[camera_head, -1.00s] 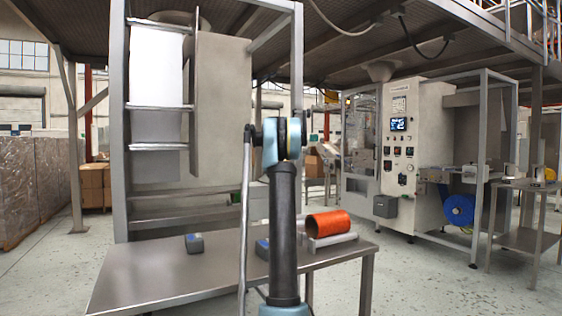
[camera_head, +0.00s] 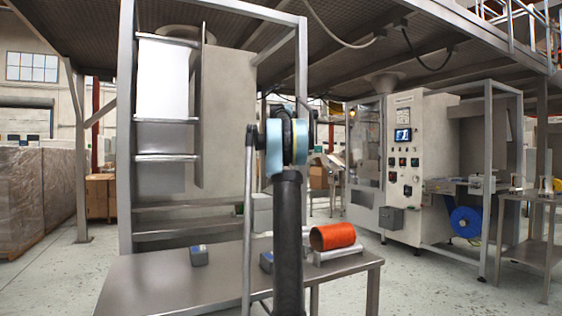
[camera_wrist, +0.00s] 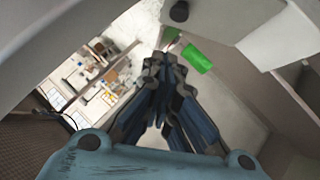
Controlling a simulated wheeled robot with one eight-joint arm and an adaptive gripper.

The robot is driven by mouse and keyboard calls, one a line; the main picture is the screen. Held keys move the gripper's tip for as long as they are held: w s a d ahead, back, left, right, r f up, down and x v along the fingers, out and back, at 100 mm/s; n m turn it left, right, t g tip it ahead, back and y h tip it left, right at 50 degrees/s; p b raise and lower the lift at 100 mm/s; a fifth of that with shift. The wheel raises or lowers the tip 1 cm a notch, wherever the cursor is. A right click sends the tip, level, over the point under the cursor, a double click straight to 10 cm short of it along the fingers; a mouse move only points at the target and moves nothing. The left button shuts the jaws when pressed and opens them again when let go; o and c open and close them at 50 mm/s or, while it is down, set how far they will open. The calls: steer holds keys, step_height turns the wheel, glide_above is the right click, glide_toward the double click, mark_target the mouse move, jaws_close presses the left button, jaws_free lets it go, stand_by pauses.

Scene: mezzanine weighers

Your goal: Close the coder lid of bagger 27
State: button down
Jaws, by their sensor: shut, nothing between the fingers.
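Two tall grey machines stand under the mezzanine. The near machine (camera_head: 227,120) is behind my arm at centre left. The far machine (camera_head: 405,165) at right has a lit screen, buttons and a blue reel (camera_head: 466,221). I cannot read a number 27 on either, and I cannot make out a coder lid for certain. In the wrist view my gripper (camera_wrist: 165,68) is shut and empty, pointing towards pale machine panels, with a bright green part (camera_wrist: 197,58) just beyond and right of the fingertips. In the head view my arm hides the gripper.
A steel table (camera_head: 165,285) stands in front of the near machine, carrying an orange roll (camera_head: 333,236) and a small grey-blue device (camera_head: 199,255). A steel side table (camera_head: 527,249) stands at far right. Wrapped pallets (camera_head: 35,188) stand at left. Floor between the machines is open.

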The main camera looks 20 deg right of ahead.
steer(key=c, duration=2)
jaws_free()
steer(key=shift+s+r, duration=0.15)
steer(key=shift+s, duration=0.05)
steer(key=o, duration=0.4)
steer(key=shift+a, duration=0.2)
steer(key=shift+o, duration=1.4)
step_height(320, 180, down, 5)
steer(key=w+a+m+g+h, duration=0.1)
steer(key=w+a+m+g, duration=0.1)
steer(key=m, duration=0.2)
steer(key=shift+w+a, duration=0.3)
steer(key=shift+a, duration=0.1)
steer(key=w+a+f+m+g+h, duration=0.1)
steer(key=w+a+m+g+h, duration=0.2)
steer(key=a+m+g+h, duration=0.95)
steer(key=w+d+f+m+t+y, duration=0.1)
steer(key=d+f+t, duration=0.1)
steer(key=d, duration=0.4)
steer(key=d+f+m+t+y, duration=0.1)
steer(key=d+f+m+t, duration=0.1)
steer(key=d, duration=0.4)
steer(key=w+d+f+m+t+y, duration=0.1)
steer(key=d+f+t, duration=0.1)
steer(key=d, duration=0.5)
steer(key=shift+w+f+t+y, duration=0.3)
steer(key=shift+w+t+y, duration=0.05)
steer(key=shift+c, duration=0.2)
jaws_close()
